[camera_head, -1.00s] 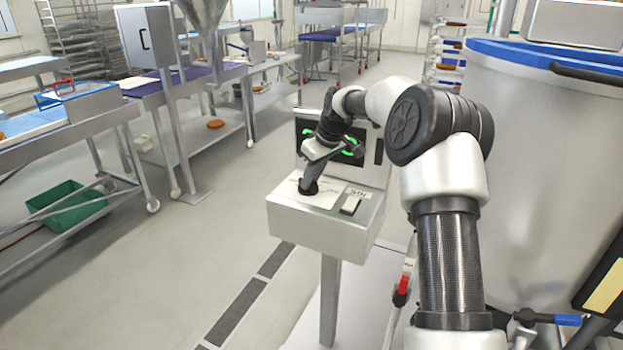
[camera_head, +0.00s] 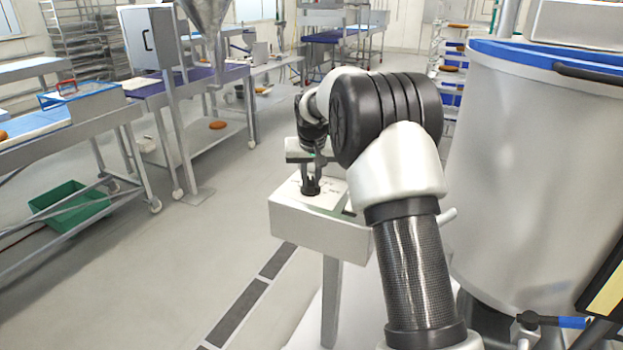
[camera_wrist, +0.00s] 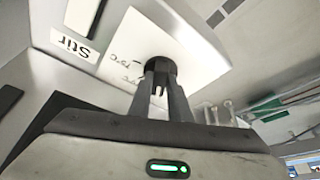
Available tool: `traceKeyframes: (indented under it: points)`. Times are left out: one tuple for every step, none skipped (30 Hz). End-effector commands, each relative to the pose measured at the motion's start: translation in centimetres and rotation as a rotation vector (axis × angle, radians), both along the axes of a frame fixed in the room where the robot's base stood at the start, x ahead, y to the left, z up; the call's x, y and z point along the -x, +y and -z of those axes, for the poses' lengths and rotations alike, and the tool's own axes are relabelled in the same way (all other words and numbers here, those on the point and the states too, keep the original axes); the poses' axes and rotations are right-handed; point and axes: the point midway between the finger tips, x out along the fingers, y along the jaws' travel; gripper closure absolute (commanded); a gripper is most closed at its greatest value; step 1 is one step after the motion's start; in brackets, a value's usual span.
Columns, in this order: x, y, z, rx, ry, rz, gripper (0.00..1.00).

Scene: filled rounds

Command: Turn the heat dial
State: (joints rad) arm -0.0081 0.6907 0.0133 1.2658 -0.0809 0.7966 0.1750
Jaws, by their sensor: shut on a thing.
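The heat dial is a small black round knob on the white top plate of a grey control box (camera_head: 300,228). In the wrist view the dial (camera_wrist: 160,64) stands out from the plate, with temperature marks printed beside it. My gripper (camera_head: 311,186) comes down on it from above. In the wrist view both fingers (camera_wrist: 160,84) are shut on the dial's sides. The dial's pointer, if it has one, is hidden by the fingers.
A "Stir" label (camera_wrist: 74,43) and a switch sit on the same panel. A large steel vat (camera_head: 540,180) with a blue rim stands at the right. Work tables (camera_head: 70,125) and a green bin (camera_head: 70,206) are at the left. The floor between is clear.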

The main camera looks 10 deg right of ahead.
Motion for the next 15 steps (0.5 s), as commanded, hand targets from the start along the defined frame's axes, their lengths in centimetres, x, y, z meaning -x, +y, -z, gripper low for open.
traceKeyframes:
  points:
    - [-0.03, 0.13, -0.10, 0.001, -0.001, 0.017, 1.00]
    - [-0.03, 0.13, -0.09, 0.001, -0.001, 0.026, 1.00]
    - [-0.04, 0.12, -0.10, 0.000, -0.001, 0.039, 1.00]
    - [-0.04, 0.12, -0.10, 0.001, -0.001, 0.047, 1.00]
    - [-0.04, 0.12, -0.09, 0.001, -0.001, 0.053, 1.00]
    - [-0.04, 0.13, -0.09, 0.001, -0.001, 0.061, 1.00]
    - [-0.05, 0.12, -0.09, 0.001, -0.001, 0.066, 1.00]
    - [-0.05, 0.12, -0.09, 0.000, -0.001, 0.070, 1.00]
    - [-0.05, 0.13, -0.09, 0.001, -0.001, 0.074, 1.00]
    - [-0.06, 0.12, -0.08, 0.000, -0.001, 0.076, 1.00]
    - [-0.05, 0.12, -0.09, 0.001, -0.001, 0.077, 1.00]
    - [-0.06, 0.12, -0.08, 0.000, -0.001, 0.079, 1.00]
    - [-0.05, 0.11, -0.08, 0.001, -0.001, 0.079, 1.00]
    - [-0.05, 0.12, -0.08, 0.001, -0.001, 0.079, 1.00]
    - [-0.05, 0.11, -0.08, 0.000, -0.001, 0.080, 1.00]
